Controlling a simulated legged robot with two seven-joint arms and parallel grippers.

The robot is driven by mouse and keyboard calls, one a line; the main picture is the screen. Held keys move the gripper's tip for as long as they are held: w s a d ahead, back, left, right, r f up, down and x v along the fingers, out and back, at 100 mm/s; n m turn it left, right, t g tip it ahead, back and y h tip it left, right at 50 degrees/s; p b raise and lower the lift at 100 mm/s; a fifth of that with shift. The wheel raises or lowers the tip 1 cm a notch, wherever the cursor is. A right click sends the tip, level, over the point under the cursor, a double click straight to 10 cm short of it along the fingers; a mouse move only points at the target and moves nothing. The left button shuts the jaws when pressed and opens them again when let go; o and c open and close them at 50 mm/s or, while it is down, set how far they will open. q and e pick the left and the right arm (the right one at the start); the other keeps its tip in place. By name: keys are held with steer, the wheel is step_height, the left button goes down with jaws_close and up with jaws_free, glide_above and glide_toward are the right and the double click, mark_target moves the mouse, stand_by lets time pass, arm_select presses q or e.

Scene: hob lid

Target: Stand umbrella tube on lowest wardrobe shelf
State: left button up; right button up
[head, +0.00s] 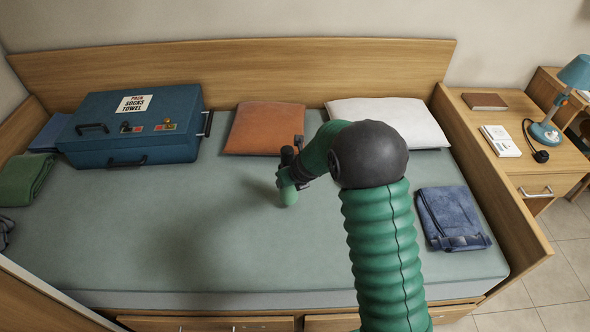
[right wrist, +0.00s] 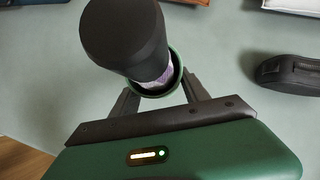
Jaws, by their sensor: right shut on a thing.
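The umbrella tube (right wrist: 173,83) appears in the right wrist view as a green round rim with a thick black cylinder (right wrist: 122,35) sticking out of it. A pale patterned band shows between the two. My right gripper (right wrist: 160,98) is shut on the tube, with one dark finger on each side. In the head view my right gripper (head: 289,175) is over the middle of the bed, and the tube's green end (head: 288,195) points down. I cannot tell whether that end touches the bed. No wardrobe or shelf is in view. My left gripper is not in view.
A blue suitcase (head: 135,125), orange pillow (head: 263,128), white pillow (head: 400,118) and folded jeans (head: 450,215) lie on the bed (head: 130,240). A black rounded object (right wrist: 290,73) lies near the tube. A nightstand (head: 545,165) holds a lamp (head: 575,75). The bed's front middle is clear.

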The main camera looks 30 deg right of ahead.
steer(key=w+d+f+b, duration=0.3)
steer(key=w+d+f, duration=0.1)
steer(key=w+d, duration=0.1)
steer(key=shift+w+d+f, duration=0.15)
steer(key=shift+w+d, duration=0.15)
steer(key=shift+c, duration=0.6)
steer(key=o, duration=1.5)
